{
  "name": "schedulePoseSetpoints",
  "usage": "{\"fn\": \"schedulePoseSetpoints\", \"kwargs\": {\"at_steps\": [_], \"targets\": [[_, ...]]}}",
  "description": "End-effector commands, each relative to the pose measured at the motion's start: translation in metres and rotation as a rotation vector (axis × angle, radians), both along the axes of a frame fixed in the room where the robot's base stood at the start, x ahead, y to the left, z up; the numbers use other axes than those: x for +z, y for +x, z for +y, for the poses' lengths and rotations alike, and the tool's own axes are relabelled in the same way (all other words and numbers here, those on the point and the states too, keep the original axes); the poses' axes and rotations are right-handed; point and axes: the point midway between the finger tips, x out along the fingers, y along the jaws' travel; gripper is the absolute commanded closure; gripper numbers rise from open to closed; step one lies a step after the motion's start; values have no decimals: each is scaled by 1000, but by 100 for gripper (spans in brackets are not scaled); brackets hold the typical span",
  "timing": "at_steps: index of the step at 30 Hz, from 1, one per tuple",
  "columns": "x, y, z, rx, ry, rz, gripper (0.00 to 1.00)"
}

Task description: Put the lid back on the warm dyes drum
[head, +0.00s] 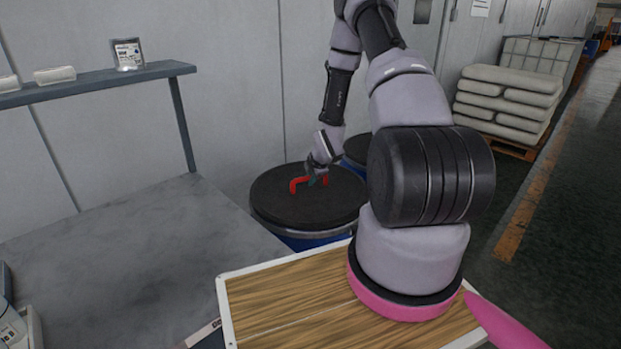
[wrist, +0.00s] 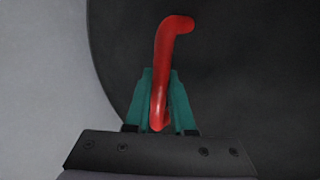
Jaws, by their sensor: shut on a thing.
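A round black lid (head: 290,205) with a red bar handle (head: 296,186) lies over a blue drum (head: 312,242) beside the grey worktop. My gripper (head: 318,178) is shut on the red handle from above. In the wrist view, the teal fingers of my gripper (wrist: 161,105) sit on both sides of the red handle (wrist: 168,50), with the black lid (wrist: 240,60) beneath. The lid looks about level on the drum; I cannot tell whether it is fully seated. No label is readable on the drum.
A second dark-lidded drum (head: 357,148) stands just behind, partly hidden by my arm. The grey worktop (head: 130,240) is at left, under a wall shelf (head: 95,83) with small items. Stacked white sacks (head: 505,105) stand on a pallet at the back right.

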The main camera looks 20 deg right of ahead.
Motion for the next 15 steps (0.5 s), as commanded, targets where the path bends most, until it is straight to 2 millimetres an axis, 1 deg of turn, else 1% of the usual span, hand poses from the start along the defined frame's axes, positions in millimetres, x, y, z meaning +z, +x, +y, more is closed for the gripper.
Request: {"fn": "schedulePoseSetpoints", "kwargs": {"at_steps": [15], "targets": [[-12, 1, 0, 1, -1, -1, 100]]}}
